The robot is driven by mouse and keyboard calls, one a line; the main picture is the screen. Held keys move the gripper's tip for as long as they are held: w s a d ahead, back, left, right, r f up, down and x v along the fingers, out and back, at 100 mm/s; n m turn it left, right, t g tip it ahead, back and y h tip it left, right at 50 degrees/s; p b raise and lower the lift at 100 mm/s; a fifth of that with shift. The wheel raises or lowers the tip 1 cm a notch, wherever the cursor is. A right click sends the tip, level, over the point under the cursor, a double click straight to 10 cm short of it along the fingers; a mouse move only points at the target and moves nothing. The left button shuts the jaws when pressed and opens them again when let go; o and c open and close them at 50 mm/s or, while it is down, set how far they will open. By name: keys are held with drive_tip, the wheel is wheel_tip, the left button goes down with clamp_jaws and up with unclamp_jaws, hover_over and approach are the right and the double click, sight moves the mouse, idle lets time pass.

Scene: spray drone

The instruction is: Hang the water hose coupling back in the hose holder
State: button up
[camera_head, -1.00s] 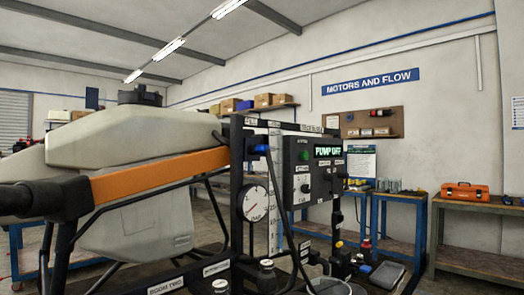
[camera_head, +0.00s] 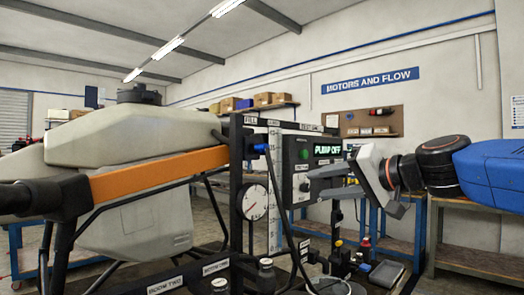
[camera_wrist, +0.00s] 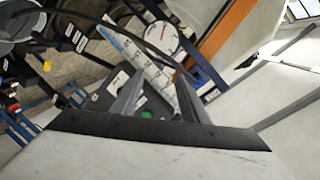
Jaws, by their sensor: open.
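My gripper (camera_head: 312,182) is open and empty, in front of the pump control panel (camera_head: 303,165) in the head view. Its two fingers (camera_wrist: 158,100) are spread apart in the wrist view. A blue coupling (camera_head: 260,148) sits on the upright black frame beside the panel, below a label, with a dark hose running down from it. A blue part, apparently this coupling, shows right of my fingers in the wrist view (camera_wrist: 208,79). My gripper is apart from it. I cannot tell which fitting is the hose holder.
The drone's orange arm (camera_head: 160,172) and pale tank (camera_head: 135,220) fill the left. A round gauge (camera_head: 252,202) is mounted below the coupling. Bottles and fittings crowd the base of the stand. A wooden bench (camera_head: 475,255) stands at the right.

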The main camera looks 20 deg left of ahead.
sight(267, 148)
drive_tip(key=w+a+r+y, duration=0.2)
drive_tip(key=a+r, duration=0.6)
drive_tip(key=shift+a+r+y, duration=0.2)
drive_tip(key=shift+a+y, duration=0.15)
drive_tip(key=shift+y, duration=0.05)
drive_tip(key=shift+a, duration=0.1)
drive_tip(key=shift+x, duration=4.4)
clamp_jaws()
drive_tip(key=shift+v, duration=2.95)
